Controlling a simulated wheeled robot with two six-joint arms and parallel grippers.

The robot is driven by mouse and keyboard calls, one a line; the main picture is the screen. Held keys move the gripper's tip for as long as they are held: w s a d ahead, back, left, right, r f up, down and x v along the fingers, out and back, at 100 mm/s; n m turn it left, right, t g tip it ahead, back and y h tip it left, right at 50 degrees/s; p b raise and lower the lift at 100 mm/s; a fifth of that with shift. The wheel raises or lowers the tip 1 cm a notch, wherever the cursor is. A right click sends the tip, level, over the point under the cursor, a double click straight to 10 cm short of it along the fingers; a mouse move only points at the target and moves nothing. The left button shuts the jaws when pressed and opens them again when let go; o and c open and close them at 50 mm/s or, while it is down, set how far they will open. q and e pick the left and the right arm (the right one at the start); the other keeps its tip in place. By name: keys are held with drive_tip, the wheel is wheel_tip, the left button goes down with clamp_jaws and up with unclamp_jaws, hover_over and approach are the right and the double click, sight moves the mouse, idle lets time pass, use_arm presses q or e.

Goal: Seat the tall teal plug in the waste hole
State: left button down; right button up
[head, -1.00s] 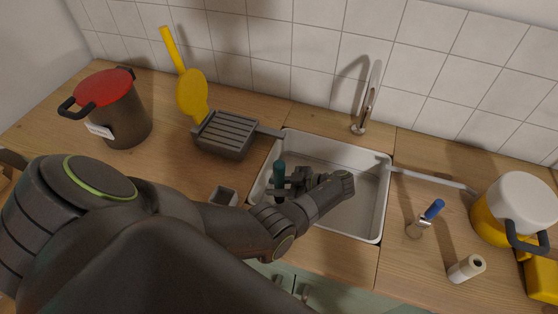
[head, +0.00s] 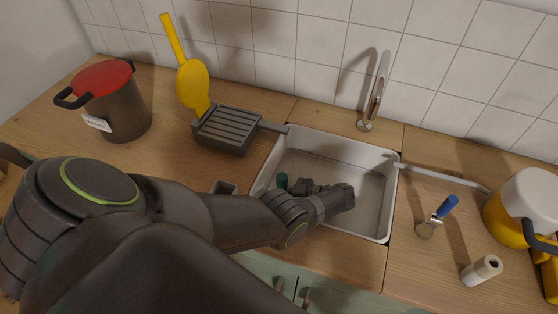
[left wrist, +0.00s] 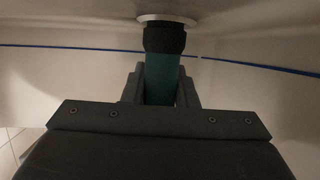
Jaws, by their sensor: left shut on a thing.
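The teal plug (head: 282,180) is in the left part of the white sink basin (head: 374,206), mostly hidden by my arm. My left gripper (head: 288,187) is inside the basin, shut on the plug. In the left wrist view, the plug's teal shaft (left wrist: 161,78) stands between my fingers (left wrist: 160,92), and its black end (left wrist: 165,39) meets the metal ring of the waste hole (left wrist: 167,19). The end lines up with the ring; I cannot tell how deep it sits. The waste hole is hidden in the head view. My right gripper is out of view.
A ridged grey pan (head: 228,130) stands left of the sink, its handle reaching the sink's corner. The tap (head: 371,105) is behind. A blue-handled tool (head: 440,213), a white cylinder (head: 482,270) and a yellow-and-white pot (head: 523,207) stand to the right. A red-lidded pot (head: 117,110) is far left.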

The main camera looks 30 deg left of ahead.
use_arm(q)
drive_tip(key=shift+f, duration=0.2)
drive_tip(key=c, duration=1.1)
unclamp_jaws()
drive_tip(key=shift+r, duration=0.1)
drive_tip(key=shift+c, duration=0.2)
drive_tip(key=shift+r, duration=0.1)
drive_tip(key=b+v, duration=0.2)
drive_tip(key=v, duration=0.5)
drive_tip(key=shift+b, duration=0.35)
drive_tip(key=shift+d+r, duration=0.1)
drive_tip(key=shift+d, duration=0.15)
drive_tip(key=shift+w+a, duration=0.1)
